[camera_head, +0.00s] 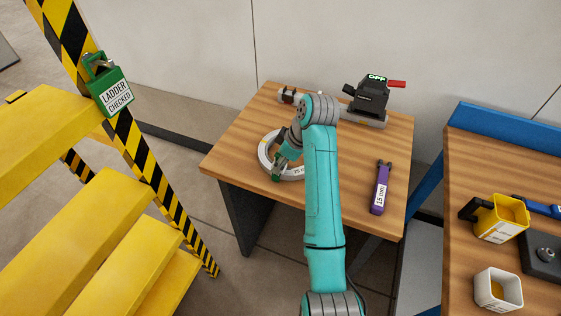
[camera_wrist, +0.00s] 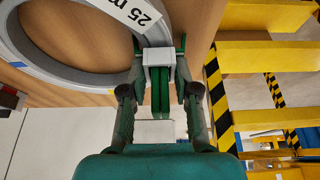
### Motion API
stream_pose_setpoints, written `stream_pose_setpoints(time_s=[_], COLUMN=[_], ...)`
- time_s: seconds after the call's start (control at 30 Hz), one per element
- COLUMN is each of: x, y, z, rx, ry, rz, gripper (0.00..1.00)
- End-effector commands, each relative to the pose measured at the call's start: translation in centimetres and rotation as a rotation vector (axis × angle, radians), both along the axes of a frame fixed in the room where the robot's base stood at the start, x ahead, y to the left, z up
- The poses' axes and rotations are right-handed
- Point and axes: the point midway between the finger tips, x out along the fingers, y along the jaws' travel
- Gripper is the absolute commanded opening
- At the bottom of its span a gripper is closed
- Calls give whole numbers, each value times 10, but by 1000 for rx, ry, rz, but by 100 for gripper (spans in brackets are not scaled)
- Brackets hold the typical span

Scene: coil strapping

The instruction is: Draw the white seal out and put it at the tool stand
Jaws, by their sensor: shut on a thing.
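A pale grey strapping coil (camera_head: 264,154) with a "25 m" label lies on the wooden table; it also fills the upper left of the wrist view (camera_wrist: 62,77). A small white block, which looks like the white seal (camera_wrist: 158,57), sits at the coil's edge between my fingertips. My gripper (camera_head: 278,174) is shut on it, with green fingers on both sides in the wrist view (camera_wrist: 162,62). In the head view my gripper hides the seal. I cannot tell for certain which thing is the tool stand.
A black device with an "OFF" sign (camera_head: 369,98) stands at the table's back right. A small dark fixture (camera_head: 288,95) is at the back. A purple "15 mm" tool (camera_head: 381,187) lies right. Yellow steps (camera_head: 105,211) stand left; another table holds a yellow holder (camera_head: 501,219) and white cup (camera_head: 497,290).

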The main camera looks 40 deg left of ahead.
Motion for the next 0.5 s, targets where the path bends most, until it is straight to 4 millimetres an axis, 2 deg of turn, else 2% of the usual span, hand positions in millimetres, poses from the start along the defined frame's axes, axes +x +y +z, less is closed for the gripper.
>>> stream_pose_setpoints(time_s=[0.5], x=[0], y=[0], z=[4], rx=[0], ry=[0], rz=[0], gripper=[0])
